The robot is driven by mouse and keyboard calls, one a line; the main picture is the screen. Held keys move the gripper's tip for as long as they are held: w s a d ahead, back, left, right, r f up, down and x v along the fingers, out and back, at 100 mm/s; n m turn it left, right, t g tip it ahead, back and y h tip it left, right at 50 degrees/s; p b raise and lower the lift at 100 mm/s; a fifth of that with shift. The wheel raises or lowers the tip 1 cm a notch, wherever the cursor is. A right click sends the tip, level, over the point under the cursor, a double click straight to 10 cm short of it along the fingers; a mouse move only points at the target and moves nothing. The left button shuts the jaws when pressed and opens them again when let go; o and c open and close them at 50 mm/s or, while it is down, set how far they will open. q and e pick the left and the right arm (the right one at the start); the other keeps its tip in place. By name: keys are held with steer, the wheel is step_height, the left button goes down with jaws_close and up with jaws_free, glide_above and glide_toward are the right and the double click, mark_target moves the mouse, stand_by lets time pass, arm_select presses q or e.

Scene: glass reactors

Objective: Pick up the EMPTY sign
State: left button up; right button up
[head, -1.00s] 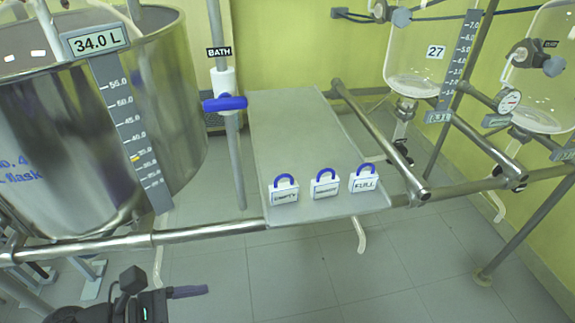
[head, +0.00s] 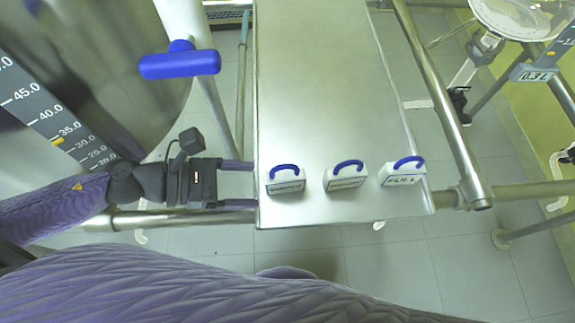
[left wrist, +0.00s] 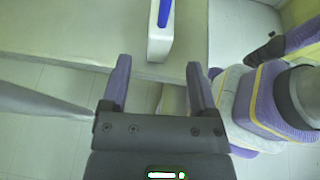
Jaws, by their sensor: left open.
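The EMPTY sign (head: 285,182) is a small white block with a blue loop handle. It stands upright at the left of a row of three signs near the shelf's front edge; its lettering is too small to read now. In the left wrist view the white sign with a blue handle (left wrist: 160,40) is ahead of the fingers, roughly between their lines. My left gripper (head: 252,185) is open and empty, just left of the EMPTY sign, its fingers pointing at it. A gap shows between fingertips and sign. My right gripper is not in view.
A middle sign (head: 345,178) and the FULL sign (head: 403,173) stand to the right on the grey shelf (head: 315,80). A metal rail (head: 228,217) runs along the front. A blue valve handle (head: 180,62) is at upper left. The shelf behind the signs is clear.

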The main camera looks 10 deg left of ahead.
mark_target(278, 183)
arm_select(q)
steer(key=x, duration=0.6)
steer(key=shift+w+d+r, duration=0.1)
steer(key=shift+w+r, duration=0.05)
steer(key=shift+r, duration=0.05)
jaws_close()
